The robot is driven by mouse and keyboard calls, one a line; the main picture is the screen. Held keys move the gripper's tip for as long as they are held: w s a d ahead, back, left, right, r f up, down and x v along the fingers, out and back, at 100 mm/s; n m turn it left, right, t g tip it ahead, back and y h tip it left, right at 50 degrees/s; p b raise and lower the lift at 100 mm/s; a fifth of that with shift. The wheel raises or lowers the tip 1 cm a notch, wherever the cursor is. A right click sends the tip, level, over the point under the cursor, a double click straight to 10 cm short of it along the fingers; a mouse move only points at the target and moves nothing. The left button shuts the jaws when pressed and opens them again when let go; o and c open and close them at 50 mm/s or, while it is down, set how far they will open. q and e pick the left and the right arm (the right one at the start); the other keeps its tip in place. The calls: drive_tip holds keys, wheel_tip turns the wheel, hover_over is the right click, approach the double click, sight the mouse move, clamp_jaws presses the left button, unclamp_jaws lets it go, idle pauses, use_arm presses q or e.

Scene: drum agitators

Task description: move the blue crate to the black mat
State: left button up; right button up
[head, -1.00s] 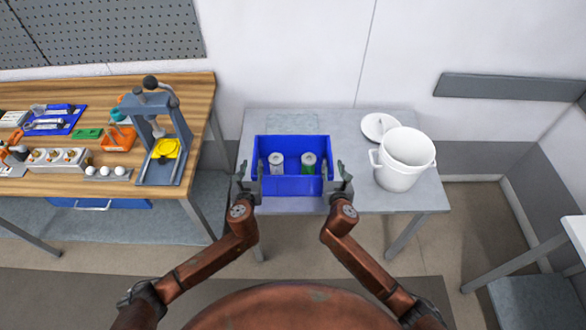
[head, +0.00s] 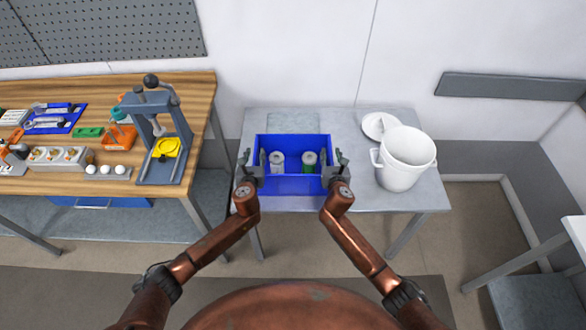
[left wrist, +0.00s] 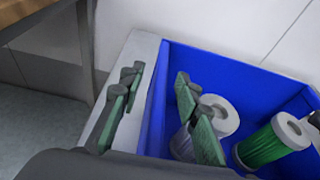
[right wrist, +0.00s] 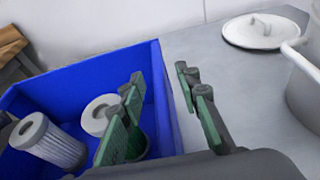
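The blue crate (head: 292,186) stands on the grey table, with two cylindrical filter-like canisters inside, one whitish (head: 277,161) and one green-banded (head: 309,161). My left gripper (head: 254,160) is open around the crate's left wall, one finger inside and one outside; the left wrist view shows gaps beside the wall (left wrist: 156,105). My right gripper (head: 333,160) is open in the same way around the right wall (right wrist: 164,95).
A white pot (head: 403,165) and its lid (head: 379,126) stand on the table (head: 365,190) to the right. A wooden workbench (head: 200,95) at the left holds a press (head: 168,120) and small parts. A wall is close behind the table.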

use_arm(q)
drive_tip(key=shift+c, duration=0.2)
use_arm(e)
drive_tip(key=shift+c, duration=0.2)
use_arm(q)
clamp_jaws()
use_arm(e)
clamp_jaws()
